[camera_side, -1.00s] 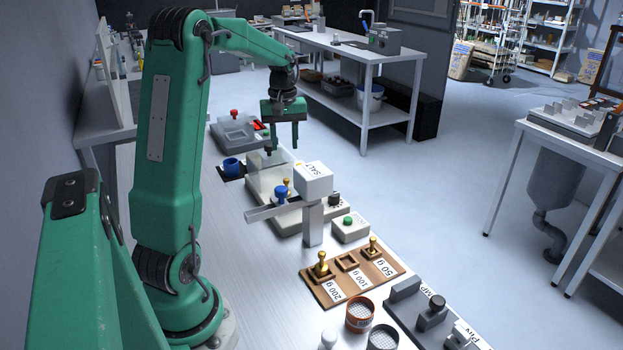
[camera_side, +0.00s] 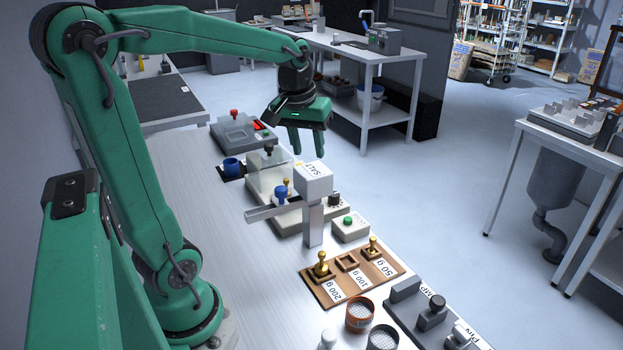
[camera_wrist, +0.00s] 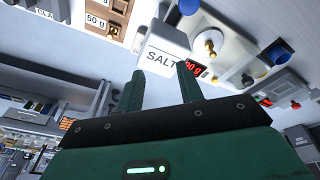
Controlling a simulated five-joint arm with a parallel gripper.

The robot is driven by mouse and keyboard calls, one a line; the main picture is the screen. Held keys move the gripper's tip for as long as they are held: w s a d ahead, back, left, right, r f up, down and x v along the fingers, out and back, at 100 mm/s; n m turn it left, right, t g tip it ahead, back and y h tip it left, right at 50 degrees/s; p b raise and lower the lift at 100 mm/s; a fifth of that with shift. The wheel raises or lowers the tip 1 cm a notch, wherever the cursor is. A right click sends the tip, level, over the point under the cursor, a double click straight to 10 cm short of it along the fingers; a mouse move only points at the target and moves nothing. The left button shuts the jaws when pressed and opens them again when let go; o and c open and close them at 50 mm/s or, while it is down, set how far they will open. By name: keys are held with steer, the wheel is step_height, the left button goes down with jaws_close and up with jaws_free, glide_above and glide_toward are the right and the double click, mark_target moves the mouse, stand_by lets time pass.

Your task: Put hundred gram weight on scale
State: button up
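A brass weight (camera_side: 287,183) stands on the scale (camera_side: 287,220), behind the salt hopper (camera_side: 313,180) in the side view. In the wrist view the brass weight (camera_wrist: 209,45) stands upright on the scale's pale round pan (camera_wrist: 208,36). The scale's red display (camera_wrist: 192,69) is partly hidden by a finger; "00 g" can be read. On the wooden weight board (camera_side: 352,275) the 100 g slot (camera_side: 347,262) is empty. My gripper (camera_side: 306,152) is open and empty, raised above and beyond the scale; its fingers also show in the wrist view (camera_wrist: 160,85).
Brass weights stand in the 200 g (camera_side: 321,266) and 50 g (camera_side: 373,248) slots. A blue cup (camera_side: 231,165) and a grey machine with a red button (camera_side: 236,132) lie at the far end. A green-button box (camera_side: 350,229) stands by the hopper. The near left bench is clear.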

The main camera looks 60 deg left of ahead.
steer(key=s+d+f+m+t+h, duration=0.1)
steer(key=s+d+m+t, duration=0.2)
steer(key=s+d+m, duration=0.4)
steer(key=shift+s+d+m, duration=0.4)
steer(key=shift+s+d, duration=0.9)
steer(key=shift+d, duration=1.8)
